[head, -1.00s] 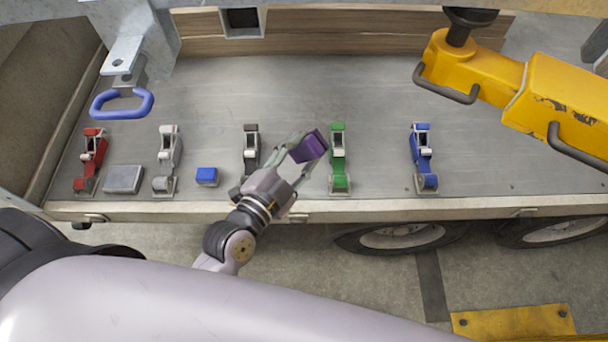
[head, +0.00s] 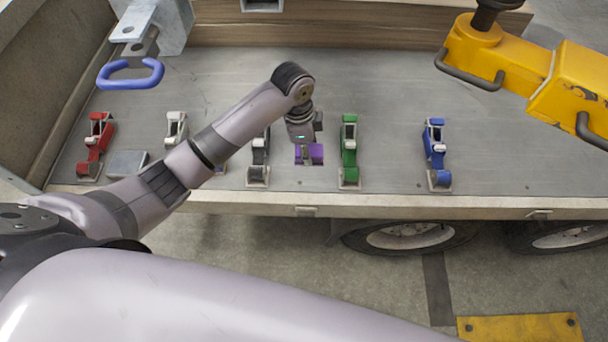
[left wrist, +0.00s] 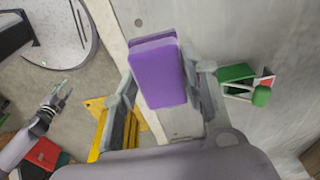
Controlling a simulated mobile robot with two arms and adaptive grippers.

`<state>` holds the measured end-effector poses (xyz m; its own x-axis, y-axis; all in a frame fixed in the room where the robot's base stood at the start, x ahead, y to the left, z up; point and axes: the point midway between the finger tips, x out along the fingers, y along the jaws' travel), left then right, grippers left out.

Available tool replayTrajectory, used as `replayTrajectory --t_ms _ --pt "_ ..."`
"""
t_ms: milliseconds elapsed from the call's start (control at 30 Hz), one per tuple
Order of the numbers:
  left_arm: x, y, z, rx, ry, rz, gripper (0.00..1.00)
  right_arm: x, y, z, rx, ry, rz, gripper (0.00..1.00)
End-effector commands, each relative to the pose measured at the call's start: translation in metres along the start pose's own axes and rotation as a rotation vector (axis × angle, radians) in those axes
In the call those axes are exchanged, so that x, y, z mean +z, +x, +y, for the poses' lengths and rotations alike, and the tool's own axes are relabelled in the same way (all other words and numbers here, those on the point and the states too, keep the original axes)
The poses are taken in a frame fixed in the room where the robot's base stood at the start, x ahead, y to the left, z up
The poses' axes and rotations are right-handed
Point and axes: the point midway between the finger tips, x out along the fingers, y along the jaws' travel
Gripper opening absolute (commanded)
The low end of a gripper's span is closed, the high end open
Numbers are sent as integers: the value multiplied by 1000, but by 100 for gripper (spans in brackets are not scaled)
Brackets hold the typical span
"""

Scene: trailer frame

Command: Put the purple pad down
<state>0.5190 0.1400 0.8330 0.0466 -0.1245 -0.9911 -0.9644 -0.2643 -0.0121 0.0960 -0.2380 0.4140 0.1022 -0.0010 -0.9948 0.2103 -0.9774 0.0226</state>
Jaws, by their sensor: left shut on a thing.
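The purple pad (head: 316,154) is in my left gripper (head: 308,150), which points down over the trailer bed (head: 390,90) between the black clamp (head: 260,158) and the green clamp (head: 349,150). In the left wrist view the purple pad (left wrist: 158,72) sits between the two grey fingers of my left gripper (left wrist: 166,78). I cannot tell whether the pad touches the bed. My right gripper (left wrist: 57,92) shows small and far off in the left wrist view; its opening is unclear.
A red clamp (head: 97,145), a white clamp (head: 176,128) and a grey block (head: 127,164) are at the left, partly behind my arm. A blue clamp (head: 436,152) stands right. A yellow arm (head: 545,75) and a blue handle (head: 130,76) overhang the bed.

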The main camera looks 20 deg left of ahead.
Motion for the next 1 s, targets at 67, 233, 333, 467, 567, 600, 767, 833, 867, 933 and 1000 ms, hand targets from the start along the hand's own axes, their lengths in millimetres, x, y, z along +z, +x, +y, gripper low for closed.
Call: replayTrajectory --t_ms 67,233,333,467,567,600,767,833,867,933,1000 --pt "7 -4 -4 10 -13 -11 18 8 0 -2 -2 0 -11 40" --pt "9 -5 -4 14 -17 -14 18 17 0 -4 -4 -2 -25 40" --pt "8 -5 -4 14 -16 -13 18 17 0 -4 -5 -3 -24 40" --pt "10 3 -3 16 -16 -13 18 14 -1 -4 -5 -3 -21 40" --pt "12 20 -2 18 -16 -14 17 10 -2 -5 -7 -3 -15 40" --pt "13 27 -3 17 -17 -14 17 9 -2 -6 -7 -3 -13 40" --pt "15 44 -3 14 -15 -12 17 6 -2 -9 -11 -1 -10 40" --pt "16 52 -2 16 -16 -13 17 6 -3 -9 -11 -1 -9 40" --pt "16 56 -2 15 -15 -13 17 6 -3 -9 -11 -1 -9 40" --pt "18 69 -2 16 -15 -14 17 6 -3 -9 -11 -2 -9 40" --pt "19 75 -2 16 -16 -13 17 6 -10 -9 -11 -2 -9 40"
